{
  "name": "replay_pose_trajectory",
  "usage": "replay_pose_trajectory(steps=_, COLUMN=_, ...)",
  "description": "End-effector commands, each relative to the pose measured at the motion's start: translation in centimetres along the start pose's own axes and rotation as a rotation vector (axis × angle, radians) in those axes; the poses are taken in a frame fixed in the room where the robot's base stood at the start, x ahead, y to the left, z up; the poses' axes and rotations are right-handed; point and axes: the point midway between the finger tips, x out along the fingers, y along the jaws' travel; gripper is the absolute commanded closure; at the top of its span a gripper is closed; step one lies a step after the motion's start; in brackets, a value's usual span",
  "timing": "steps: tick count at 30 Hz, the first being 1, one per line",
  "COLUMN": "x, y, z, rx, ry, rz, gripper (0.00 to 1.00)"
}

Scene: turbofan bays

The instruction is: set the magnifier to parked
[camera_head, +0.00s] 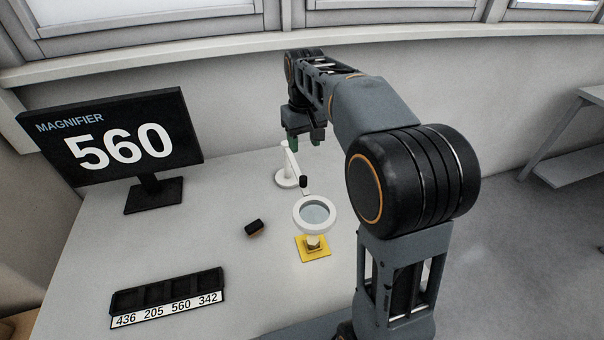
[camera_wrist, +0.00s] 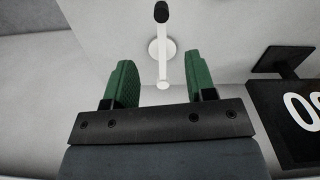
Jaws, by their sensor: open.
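The magnifier (camera_head: 316,214) is a white ring lens on a white jointed arm, with a black knob (camera_head: 303,182) on the arm and a round white base (camera_head: 287,179) on the table. In the head view its lens hangs over a small light-coloured part on a yellow square pad (camera_head: 313,253). My gripper (camera_head: 306,140) is above and behind the magnifier's base, open and empty. In the wrist view the green fingers (camera_wrist: 160,85) are apart, with the magnifier's white post and base (camera_wrist: 162,50) seen between and beyond them. The lens is out of the wrist view.
A monitor (camera_head: 112,137) reading "MAGNIFIER 560" stands at the table's left. A black tray (camera_head: 168,291) with slots labelled 436, 205, 560, 342 lies at the front left. A small black block (camera_head: 254,227) lies left of the lens. The table between monitor and magnifier is clear.

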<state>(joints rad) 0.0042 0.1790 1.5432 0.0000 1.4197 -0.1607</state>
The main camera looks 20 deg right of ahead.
Motion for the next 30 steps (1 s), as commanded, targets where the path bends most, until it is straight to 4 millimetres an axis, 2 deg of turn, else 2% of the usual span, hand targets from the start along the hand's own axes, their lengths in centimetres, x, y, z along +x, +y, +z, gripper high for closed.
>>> replay_pose_trajectory(steps=12, x=7.7, y=-0.3, z=0.1, rx=-0.005, ry=-0.004, rz=-0.001, gripper=0.49)
replay_pose_trajectory(steps=18, x=10.7, y=-0.1, z=0.0, rx=-0.003, ry=-0.002, rz=0.0, gripper=0.49)
replay_pose_trajectory(steps=24, x=12.4, y=-0.1, z=0.0, rx=-0.001, ry=-0.001, rz=0.0, gripper=0.49)
replay_pose_trajectory(steps=30, x=13.0, y=-0.1, z=0.0, rx=-0.001, ry=0.0, rz=0.0, gripper=0.49)
